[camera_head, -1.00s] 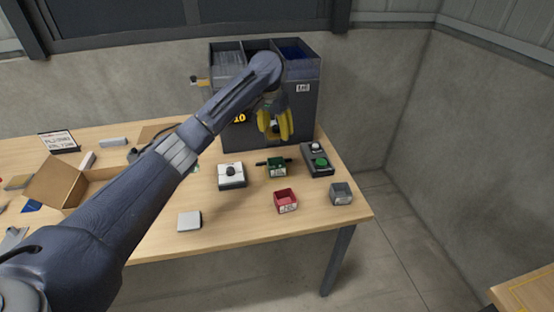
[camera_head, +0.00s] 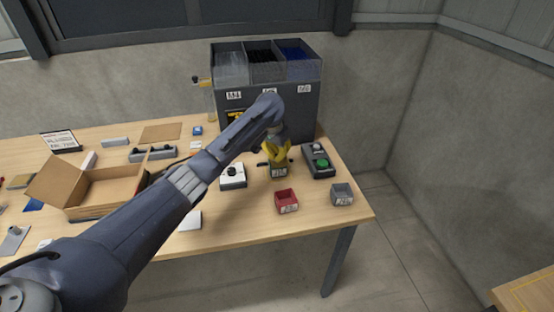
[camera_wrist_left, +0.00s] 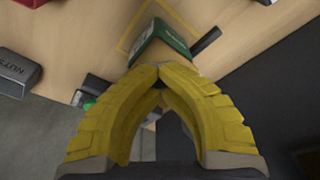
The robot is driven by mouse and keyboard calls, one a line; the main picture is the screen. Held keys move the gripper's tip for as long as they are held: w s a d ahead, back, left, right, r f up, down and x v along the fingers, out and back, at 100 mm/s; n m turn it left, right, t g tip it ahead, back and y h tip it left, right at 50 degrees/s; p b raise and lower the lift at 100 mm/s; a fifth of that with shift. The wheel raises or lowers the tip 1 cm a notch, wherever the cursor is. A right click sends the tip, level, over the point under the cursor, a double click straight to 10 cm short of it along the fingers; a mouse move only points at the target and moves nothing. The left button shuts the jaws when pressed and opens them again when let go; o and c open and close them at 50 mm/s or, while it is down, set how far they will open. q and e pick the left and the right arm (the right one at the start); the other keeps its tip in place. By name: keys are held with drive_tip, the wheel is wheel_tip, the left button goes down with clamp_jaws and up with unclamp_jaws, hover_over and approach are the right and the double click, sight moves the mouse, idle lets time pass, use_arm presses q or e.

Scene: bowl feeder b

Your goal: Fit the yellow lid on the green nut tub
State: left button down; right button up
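The green nut tub (camera_head: 279,173) stands near the right end of the table, between small black side pieces. It also shows in the left wrist view (camera_wrist_left: 165,42), where a yellow outline surrounds it on the table. My left gripper (camera_head: 277,160) has yellow fingers and points down at the tub, covering much of its top in the head view. In the left wrist view the fingertips (camera_wrist_left: 160,72) come together at the tub's near edge. I cannot tell whether they touch it. I cannot make out a separate yellow lid. My right gripper is out of view.
A tall dark bin feeder (camera_head: 292,103) stands behind the tub. A black box with a green button (camera_head: 320,163) is close on its right. A white button box (camera_head: 233,177), red bin (camera_head: 286,202) and grey bin (camera_head: 342,194) are nearby. An open cardboard box (camera_head: 104,188) is further left.

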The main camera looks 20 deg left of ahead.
use_arm(q)
drive_tip(key=shift+s+f, duration=0.2)
drive_tip(key=shift+f, duration=0.3)
drive_tip(key=shift+s+f, duration=0.15)
drive_tip(key=shift+f, duration=0.3)
drive_tip(key=shift+c, duration=1.6)
unclamp_jaws()
drive_tip(key=shift+w, duration=0.1)
drive_tip(key=shift+w+a+r, duration=0.1)
drive_tip(key=shift+r, duration=0.1)
drive_tip(key=shift+r, duration=0.5)
wheel_tip(320, 180, up, 11)
drive_tip(key=s, duration=0.2)
drive_tip(key=shift+a, duration=0.2)
